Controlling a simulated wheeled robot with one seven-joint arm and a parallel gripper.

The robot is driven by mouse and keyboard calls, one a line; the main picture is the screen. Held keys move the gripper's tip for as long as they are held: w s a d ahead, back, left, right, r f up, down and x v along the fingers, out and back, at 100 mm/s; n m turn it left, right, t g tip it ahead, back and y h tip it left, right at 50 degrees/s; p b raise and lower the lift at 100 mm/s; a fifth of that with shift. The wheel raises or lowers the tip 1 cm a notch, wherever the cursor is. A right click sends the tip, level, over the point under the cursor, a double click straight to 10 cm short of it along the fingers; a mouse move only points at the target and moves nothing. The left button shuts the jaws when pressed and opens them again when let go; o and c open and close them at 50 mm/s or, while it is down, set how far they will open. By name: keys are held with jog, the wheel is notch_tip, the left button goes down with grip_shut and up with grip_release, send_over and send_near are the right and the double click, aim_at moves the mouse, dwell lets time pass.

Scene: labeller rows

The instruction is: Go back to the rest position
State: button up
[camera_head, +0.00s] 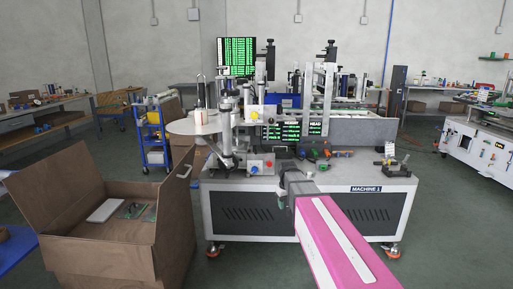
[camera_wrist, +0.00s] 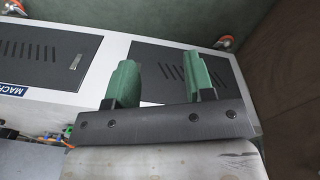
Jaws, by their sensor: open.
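My gripper shows in the wrist view (camera_wrist: 160,85) with two green fingers standing apart and nothing between them. Behind the fingers are the white front and dark vented panels of the machine. In the head view my pink and white arm link reaches forward from the lower right toward the machine marked MACHINE 1 (camera_head: 362,204).
A large open cardboard box (camera_head: 105,262) stands at the lower left, with a white flat item (camera_head: 104,210) inside. A blue cart (camera_head: 152,140) stands behind it. Small coloured parts and a dark fixture (camera_head: 392,168) sit on the machine top. Floor is clear at right.

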jog(key=s+d+f+m, duration=0.2)
jog(key=s+f, duration=0.3)
jog(key=s, duration=0.5)
jog(key=s+d+f+m, duration=0.1)
jog(key=s+d+f, duration=0.2)
jog(key=s, duration=0.7)
notch_tip(320, 180, down, 2)
jog(key=shift+f+m+g, duration=0.15)
jog(key=shift+m+g, duration=0.15)
jog(key=shift+m, duration=0.1)
jog(key=shift+d, duration=0.1)
